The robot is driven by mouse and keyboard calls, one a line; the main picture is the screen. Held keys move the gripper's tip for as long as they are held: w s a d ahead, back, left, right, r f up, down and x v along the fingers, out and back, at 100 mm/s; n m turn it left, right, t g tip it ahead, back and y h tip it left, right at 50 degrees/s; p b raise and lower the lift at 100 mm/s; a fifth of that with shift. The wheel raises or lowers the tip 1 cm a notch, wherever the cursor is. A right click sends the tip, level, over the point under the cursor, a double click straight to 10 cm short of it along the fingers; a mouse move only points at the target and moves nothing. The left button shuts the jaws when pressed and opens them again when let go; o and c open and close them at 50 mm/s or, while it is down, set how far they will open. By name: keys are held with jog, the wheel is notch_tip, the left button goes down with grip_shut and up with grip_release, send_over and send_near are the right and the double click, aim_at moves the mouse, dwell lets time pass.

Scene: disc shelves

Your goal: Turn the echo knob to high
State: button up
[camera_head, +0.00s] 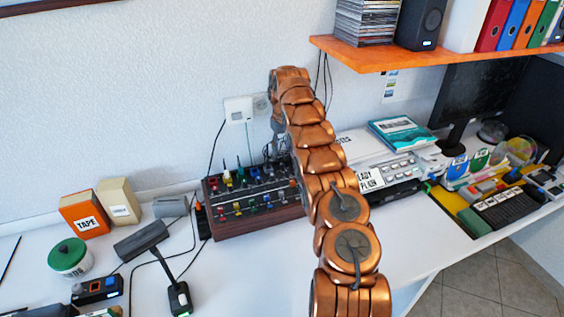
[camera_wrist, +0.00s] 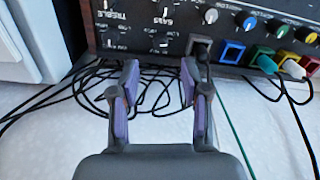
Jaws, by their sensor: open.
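A dark mixer panel with wooden sides (camera_head: 262,224) stands on the white desk against the wall, left of my arm in the head view. It carries rows of coloured knobs and plugs. The wrist view shows part of the panel (camera_wrist: 140,17) upside down, with TREBLE and BASS lettering. I cannot read an echo label. My gripper (camera_wrist: 160,82) is open and empty before the panel's edge; my arm mostly hides it in the head view.
Black cables (camera_wrist: 85,82) lie loosely around the fingers, and coloured plugs (camera_wrist: 292,68) stick out of the panel's jacks. A white device (camera_wrist: 30,40) stands beside the panel. An orange shelf (camera_head: 420,55) overhangs at the right. Desk space in front of the mixer is partly clear.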

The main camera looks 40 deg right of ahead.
aim_at(282, 164)
jog(key=shift+s+f+p, duration=0.1)
jog(key=shift+f+p, duration=0.85)
jog(key=shift+f, duration=2.55)
grip_shut()
